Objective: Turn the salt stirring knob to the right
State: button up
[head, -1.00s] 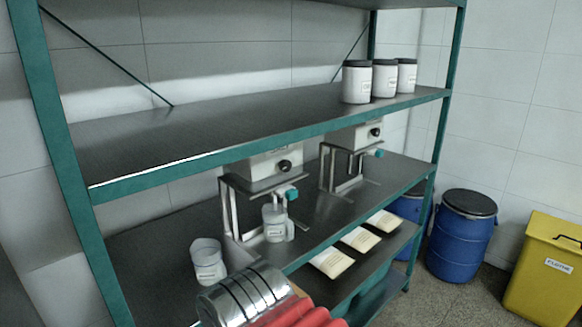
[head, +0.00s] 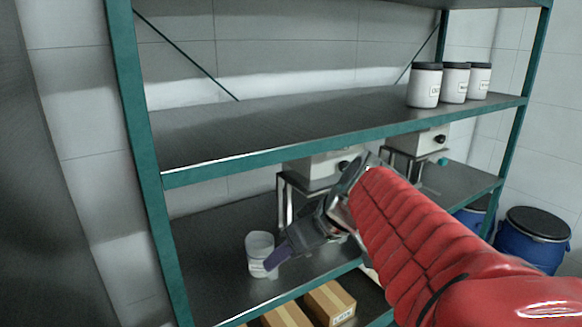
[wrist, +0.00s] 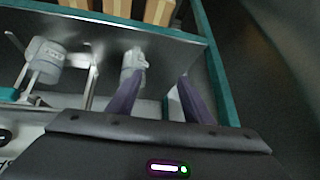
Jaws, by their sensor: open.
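Two pale mixer units stand under the middle shelf, each with a black round knob. The near unit (head: 315,166) has its knob (head: 344,166) just beside my raised arm. The far unit (head: 418,143) has its knob (head: 440,139) to the right. I cannot read which is the salt one. My gripper (head: 278,256) is open and empty, pointing down below and left of the near knob, by a loose white beaker (head: 260,252). In the wrist view, its purple fingers (wrist: 157,97) are spread, and a black knob (wrist: 5,136) shows at the left edge.
A beaker (wrist: 45,55) sits under a mixer stand. The green shelf edge (head: 330,146) runs above my gripper. White jars (head: 425,86) stand on the shelf above, brown boxes (head: 330,303) below, and a blue drum (head: 532,240) at the right.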

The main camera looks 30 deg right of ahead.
jog(key=w+d+r+t, duration=0.2)
jog(key=d+r, duration=0.1)
jog(key=d, duration=0.4)
jog(key=w+d+r+t, duration=0.1)
jog(key=d+r, duration=0.2)
jog(key=d, duration=0.4)
jog(key=t+h, duration=0.2)
jog(key=t, duration=0.2)
send_near(347, 168)
jog(key=r+v, duration=0.1)
jog(key=v, duration=0.4)
jog(key=shift+s+f, duration=0.1)
jog(key=shift+f, duration=0.05)
jog(key=x, duration=1.3)
jog(key=shift+w+f, duration=0.25)
jog(key=shift+f, duration=0.2)
